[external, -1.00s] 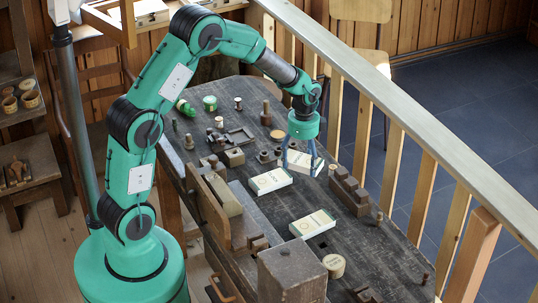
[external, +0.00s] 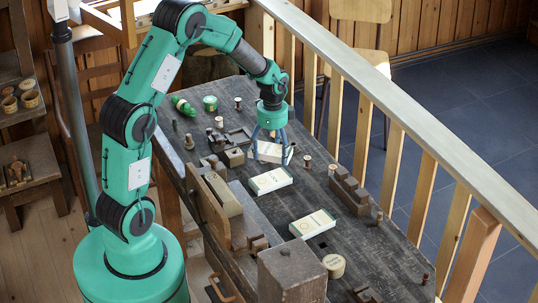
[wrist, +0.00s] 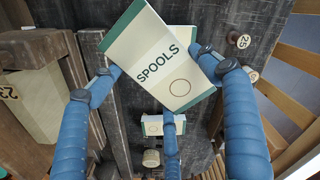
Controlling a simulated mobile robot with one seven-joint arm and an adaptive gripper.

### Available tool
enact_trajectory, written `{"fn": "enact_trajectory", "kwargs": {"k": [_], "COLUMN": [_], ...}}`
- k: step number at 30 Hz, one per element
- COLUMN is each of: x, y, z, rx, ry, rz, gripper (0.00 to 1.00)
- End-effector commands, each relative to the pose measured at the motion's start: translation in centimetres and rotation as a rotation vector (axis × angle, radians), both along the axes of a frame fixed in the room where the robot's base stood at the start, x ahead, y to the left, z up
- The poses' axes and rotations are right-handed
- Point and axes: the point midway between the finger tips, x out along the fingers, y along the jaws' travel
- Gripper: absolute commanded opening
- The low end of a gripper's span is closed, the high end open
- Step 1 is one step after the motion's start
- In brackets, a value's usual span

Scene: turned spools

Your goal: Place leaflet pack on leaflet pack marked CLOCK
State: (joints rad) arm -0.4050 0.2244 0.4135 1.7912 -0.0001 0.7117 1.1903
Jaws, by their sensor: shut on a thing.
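My gripper (external: 270,146) has blue fingers shut on a white leaflet pack (external: 272,152) over the far part of the bench. In the wrist view this held pack (wrist: 155,58) is tilted, has a green band and reads SPOOLS above a ring outline. A second leaflet pack (external: 270,181) lies on the bench just nearer the camera than my gripper. A third leaflet pack (external: 312,224) lies farther toward the front right. The external view is too small to read their labels, so I cannot tell which is marked CLOCK. The wrist view shows another pack (wrist: 160,124) partly behind a finger.
A dark notched block (external: 349,192) stands right of the packs. A large dark box (external: 291,273) stands at the front. A wooden railing (external: 390,110) runs along the right.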

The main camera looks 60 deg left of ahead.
Motion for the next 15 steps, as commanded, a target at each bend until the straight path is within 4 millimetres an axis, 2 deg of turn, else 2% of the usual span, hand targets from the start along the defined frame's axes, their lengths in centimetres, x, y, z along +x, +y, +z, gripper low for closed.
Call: {"fn": "enact_trajectory", "kwargs": {"k": [12, 15], "x": [-0.1, 0.0], "y": [0.0, 0.0], "z": [-5.2, -5.9], "rx": [-0.001, -0.001], "ry": [0.002, 0.002], "rz": [0.0, 0.0], "gripper": [0.46, 0.46]}}
